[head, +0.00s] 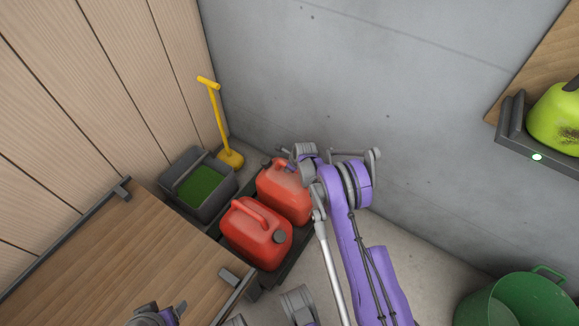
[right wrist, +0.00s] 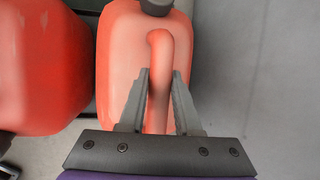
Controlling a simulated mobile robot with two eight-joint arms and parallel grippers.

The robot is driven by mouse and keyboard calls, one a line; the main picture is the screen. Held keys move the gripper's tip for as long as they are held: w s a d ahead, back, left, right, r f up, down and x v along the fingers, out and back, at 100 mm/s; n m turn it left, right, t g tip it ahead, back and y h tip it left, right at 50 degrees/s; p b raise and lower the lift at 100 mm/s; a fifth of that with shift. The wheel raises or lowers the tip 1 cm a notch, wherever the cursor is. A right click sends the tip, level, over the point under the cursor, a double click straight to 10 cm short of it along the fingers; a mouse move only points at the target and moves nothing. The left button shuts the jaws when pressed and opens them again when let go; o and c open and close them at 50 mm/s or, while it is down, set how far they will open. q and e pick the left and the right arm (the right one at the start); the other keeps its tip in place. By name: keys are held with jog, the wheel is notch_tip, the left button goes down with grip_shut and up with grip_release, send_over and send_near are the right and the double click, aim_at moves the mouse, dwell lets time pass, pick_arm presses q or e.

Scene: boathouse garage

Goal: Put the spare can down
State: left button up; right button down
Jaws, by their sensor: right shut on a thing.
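Two red cans with dark caps show in the head view, one nearer (head: 256,234) and one farther (head: 286,195). They stand side by side at a dark low tray (head: 284,274) on the floor. My right gripper (right wrist: 160,78) is shut on the handle of the farther can, which also shows in the right wrist view (right wrist: 119,55). The can looks upright; I cannot tell whether its base touches the tray, as the nearer can and my arm hide it. The nearer can (right wrist: 38,70) is just left in the right wrist view. My left gripper's fingers are not visible.
A grey bin with a green inside (head: 222,196) and a yellow-handled tool (head: 220,125) stand in the corner behind. A wooden bench top (head: 150,250) is at the left. A green tub (head: 525,300) is at the lower right. Grey wall (head: 350,80) stands close behind.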

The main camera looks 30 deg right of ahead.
jog(key=c, duration=0.5)
grip_release()
jog(key=shift+f, duration=0.15)
jog(key=c, duration=0.4)
jog(key=p+v, duration=0.5)
jog(key=v, duration=1)
jog(key=shift+a+p, duration=0.1)
jog(key=shift+p, duration=0.3)
dwell(0.7)
